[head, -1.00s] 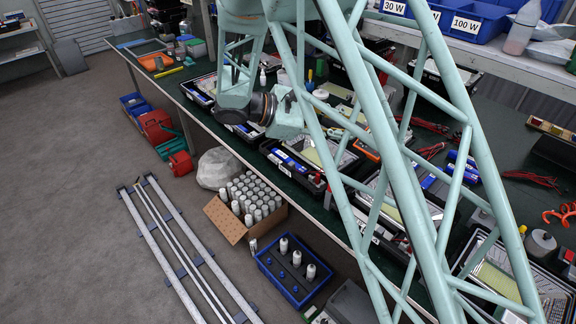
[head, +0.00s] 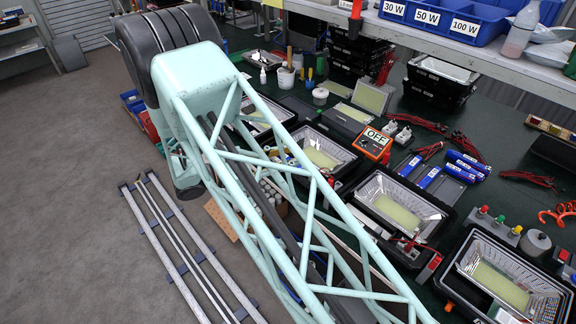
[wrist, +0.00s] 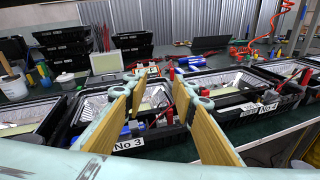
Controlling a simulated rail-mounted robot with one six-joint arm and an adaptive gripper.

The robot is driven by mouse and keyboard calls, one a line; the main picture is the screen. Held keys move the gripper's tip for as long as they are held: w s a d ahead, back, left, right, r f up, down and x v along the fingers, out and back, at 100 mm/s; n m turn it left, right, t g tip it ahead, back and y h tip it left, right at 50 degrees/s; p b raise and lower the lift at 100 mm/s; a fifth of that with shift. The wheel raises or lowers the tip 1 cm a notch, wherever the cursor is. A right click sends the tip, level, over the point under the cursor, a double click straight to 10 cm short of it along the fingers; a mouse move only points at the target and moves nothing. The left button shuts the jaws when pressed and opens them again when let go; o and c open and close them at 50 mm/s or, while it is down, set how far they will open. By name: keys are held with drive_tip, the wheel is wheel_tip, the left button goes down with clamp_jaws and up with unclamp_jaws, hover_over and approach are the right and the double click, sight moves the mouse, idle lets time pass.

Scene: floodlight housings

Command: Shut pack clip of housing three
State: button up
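Housing three (wrist: 72,110), marked "No 3", lies ahead in the wrist view, a dark frame with a bright reflective inside and a pale panel, partly covered by my fingers. A blue pack (wrist: 130,129) shows at its front, by the label. A red part (wrist: 170,115) stands near the right finger. I cannot make out the pack clip or whether it is open. My gripper (wrist: 157,80) is open, its two tan-padded fingers spread above the housing with nothing held between them. The gripper is hidden in the head view.
Housing four (wrist: 225,85), marked "No 4", is close on the right. Another housing (wrist: 22,118) is on the left. Stacked black crates (wrist: 75,48) stand behind. In the head view an orange "OFF" device (head: 375,145) and several blue packs (head: 465,165) lie among the housings.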

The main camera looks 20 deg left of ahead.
drive_tip(key=s+a+f+n+t+y+p, duration=0.1)
drive_tip(key=s+a+f+n+t+y, duration=0.1)
drive_tip(key=s+a+f+n, duration=0.3)
drive_tip(key=s+a+f+t, duration=0.1)
drive_tip(key=a+f, duration=0.3)
drive_tip(key=f, duration=0.2)
drive_tip(key=shift+s+a+t+p, duration=0.15)
drive_tip(key=shift+a+t+p, duration=0.2)
drive_tip(key=shift+t, duration=0.05)
drive_tip(key=x, duration=1.3)
drive_tip(key=shift+w, duration=0.45)
drive_tip(key=shift+d+f, duration=0.1)
drive_tip(key=shift+c, duration=0.5)
drive_tip(key=c, duration=0.7)
